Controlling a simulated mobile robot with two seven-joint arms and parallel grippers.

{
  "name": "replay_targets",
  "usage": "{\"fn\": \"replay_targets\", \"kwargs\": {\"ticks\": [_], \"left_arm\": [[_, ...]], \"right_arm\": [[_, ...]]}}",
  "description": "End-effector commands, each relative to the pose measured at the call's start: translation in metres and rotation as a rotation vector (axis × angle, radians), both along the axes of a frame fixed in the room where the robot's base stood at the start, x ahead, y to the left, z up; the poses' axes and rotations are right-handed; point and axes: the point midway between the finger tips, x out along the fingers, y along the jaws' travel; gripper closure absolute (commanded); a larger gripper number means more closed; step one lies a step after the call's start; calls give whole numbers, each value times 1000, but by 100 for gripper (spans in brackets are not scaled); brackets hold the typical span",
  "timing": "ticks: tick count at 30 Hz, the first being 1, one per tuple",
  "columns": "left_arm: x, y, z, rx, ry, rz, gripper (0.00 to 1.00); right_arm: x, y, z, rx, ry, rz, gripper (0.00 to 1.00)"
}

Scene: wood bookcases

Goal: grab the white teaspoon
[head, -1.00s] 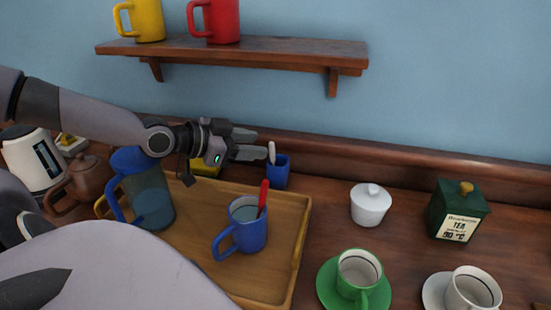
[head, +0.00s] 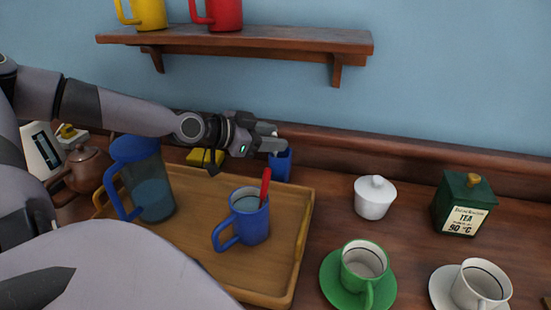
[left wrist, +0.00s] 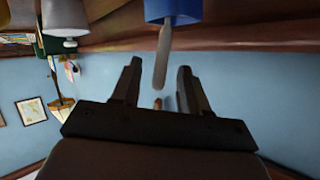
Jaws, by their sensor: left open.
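The white teaspoon (left wrist: 162,58) stands in a small blue cup (head: 281,166), its handle sticking up. In the left wrist view, which is upside down, the blue cup (left wrist: 172,10) is at the top and the handle reaches between my two fingers without visible contact. My left gripper (head: 272,138) is open at the cup's rim in the head view, where it hides the teaspoon. The open fingers also show in the left wrist view (left wrist: 160,76). My right gripper is not in view.
A wooden tray (head: 215,270) holds a blue mug (head: 248,222) with a red spoon and a blue-lidded pitcher (head: 152,195). A white sugar bowl (head: 374,200), tea tin (head: 464,205), green cup (head: 364,268) and white cup (head: 480,285) stand right. A shelf (head: 240,40) hangs above.

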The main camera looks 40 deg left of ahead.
Motion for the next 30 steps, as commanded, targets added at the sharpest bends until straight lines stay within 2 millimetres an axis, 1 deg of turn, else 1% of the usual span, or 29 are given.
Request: {"fn": "replay_targets", "kwargs": {"ticks": [2,9,16,17,18,21,30], "left_arm": [[3,-1,-5,2,3,-1,56],[9,-3,-4,-1,1,-2,56],[9,-4,-4,-1,0,-2,56],[9,-4,-4,-1,0,-2,59],[9,-4,-4,-1,0,-2,72],[9,-4,-4,-1,0,-2,100],[9,-4,-4,-1,0,-2,100]], "right_arm": [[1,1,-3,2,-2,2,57],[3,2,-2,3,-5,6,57],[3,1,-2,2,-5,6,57],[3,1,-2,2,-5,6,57],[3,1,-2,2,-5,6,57],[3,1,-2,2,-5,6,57],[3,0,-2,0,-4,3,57]]}}
